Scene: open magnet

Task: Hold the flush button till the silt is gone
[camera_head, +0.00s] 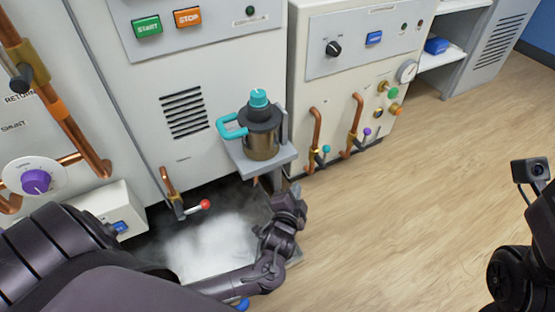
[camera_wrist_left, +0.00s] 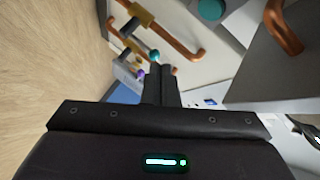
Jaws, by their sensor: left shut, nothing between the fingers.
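My left gripper (camera_head: 297,190) is just below and right of a small grey shelf (camera_head: 245,160) on the cabinet front. In the left wrist view its two fingers (camera_wrist_left: 160,85) are together with nothing between them. On the shelf stands a brass and dark canister (camera_head: 262,146) with a teal cap (camera_head: 259,98) and a teal handle. A blue button (camera_head: 122,227) sits on a low white box at the left; I cannot read a flush label. Pale, cloudy haze (camera_head: 210,245) lies at the cabinet's foot, partly behind my left arm. I cannot tell silt in it.
A green start button (camera_head: 147,27) and orange stop button (camera_head: 188,17) are above. Copper pipes with a teal valve (camera_head: 326,149) and a purple valve (camera_head: 367,132) stand out from the right cabinet (camera_head: 330,85). A red-tipped lever (camera_head: 204,204) juts out. The wooden floor (camera_head: 420,190) is clear.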

